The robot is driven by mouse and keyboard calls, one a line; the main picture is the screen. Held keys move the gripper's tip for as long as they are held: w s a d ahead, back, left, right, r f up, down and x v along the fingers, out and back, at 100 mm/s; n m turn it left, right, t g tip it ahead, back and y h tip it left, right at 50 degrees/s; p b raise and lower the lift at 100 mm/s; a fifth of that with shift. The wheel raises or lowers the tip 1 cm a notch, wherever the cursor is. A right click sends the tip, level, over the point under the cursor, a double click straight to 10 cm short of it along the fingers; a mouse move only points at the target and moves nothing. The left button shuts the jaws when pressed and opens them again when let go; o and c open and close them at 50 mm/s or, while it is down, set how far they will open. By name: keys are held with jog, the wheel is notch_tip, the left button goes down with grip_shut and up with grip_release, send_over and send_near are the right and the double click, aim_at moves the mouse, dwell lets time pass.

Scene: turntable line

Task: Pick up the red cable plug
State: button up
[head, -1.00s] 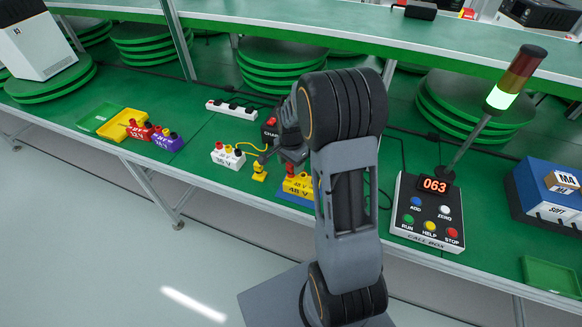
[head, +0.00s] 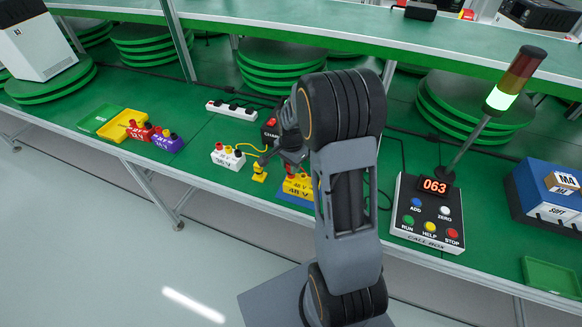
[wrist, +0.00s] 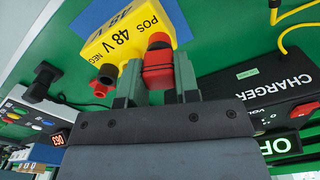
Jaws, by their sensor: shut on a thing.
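The red cable plug (wrist: 158,68) sits between my gripper's two fingers (wrist: 158,86) in the wrist view, and they are shut on it. It is at the POS end of the yellow 48 V battery (wrist: 120,38); I cannot tell whether it touches the terminal. A black terminal (wrist: 105,74) stands at the NEG end. In the head view my gripper (head: 292,157) is just above the yellow battery (head: 298,186), and my arm hides part of it. Only a bit of red shows under the gripper there.
A black charger (wrist: 265,85) lies close at right in the wrist view. A white battery (head: 228,156) and a yellow connector (head: 259,173) with a yellow cable stand left of the gripper. The call box (head: 427,212) is at right. Red and purple batteries (head: 168,141) stand farther left.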

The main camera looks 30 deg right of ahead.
jog(key=shift+r, duration=0.6)
notch_tip(320, 180, up, 2)
jog(key=shift+s+r, duration=0.1)
jog(key=shift+r, duration=0.05)
jog(key=s+r, duration=0.3)
jog(key=s, duration=0.1)
jog(key=s+r, duration=0.3)
jog(key=s, duration=0.2)
jog(key=s+r+b, duration=0.1)
jog(key=s+r, duration=0.2)
jog(key=s, duration=0.1)
jog(key=shift+s+a+r, duration=0.25)
jog(key=shift+s+a, duration=0.15)
jog(key=shift+f, duration=0.15)
